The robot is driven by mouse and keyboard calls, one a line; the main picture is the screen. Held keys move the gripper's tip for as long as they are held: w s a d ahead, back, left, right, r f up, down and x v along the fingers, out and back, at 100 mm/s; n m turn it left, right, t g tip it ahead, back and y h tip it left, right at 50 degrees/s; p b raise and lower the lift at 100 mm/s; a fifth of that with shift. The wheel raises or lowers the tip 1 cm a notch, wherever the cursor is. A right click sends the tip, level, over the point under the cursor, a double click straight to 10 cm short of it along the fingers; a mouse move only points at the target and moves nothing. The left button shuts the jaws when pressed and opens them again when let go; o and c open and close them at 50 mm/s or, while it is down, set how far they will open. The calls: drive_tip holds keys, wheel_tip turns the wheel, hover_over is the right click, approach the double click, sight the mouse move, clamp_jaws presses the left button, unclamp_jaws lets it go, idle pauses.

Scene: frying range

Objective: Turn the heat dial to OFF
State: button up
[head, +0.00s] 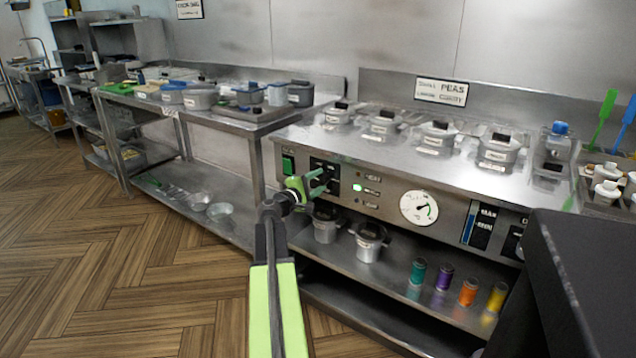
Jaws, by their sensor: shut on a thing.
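The heat dial sits on a black plate (334,178) at the left of the range's steel front panel. My gripper (318,181), with green fingers, reaches up from below and is shut on the dial at that plate. The fingers cover much of the dial, so its pointer and the OFF mark cannot be read. A green lamp (357,187) is lit just right of the plate, between two unlit ones. A green switch (288,164) is left of it.
A round white gauge (419,208) and another black control (481,225) are farther right. Lidded pots (434,138) stand on the range top. Pots (369,241) and coloured jars (443,277) fill the shelf below. Open wooden floor (130,270) lies left.

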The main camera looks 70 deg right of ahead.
drive_tip(key=shift+n, duration=1)
drive_tip(key=o, duration=1.4)
drive_tip(key=shift+c, duration=0.2)
drive_tip(key=v, duration=1.7)
drive_tip(key=shift+a, duration=0.2)
drive_tip(key=shift+w, duration=0.15)
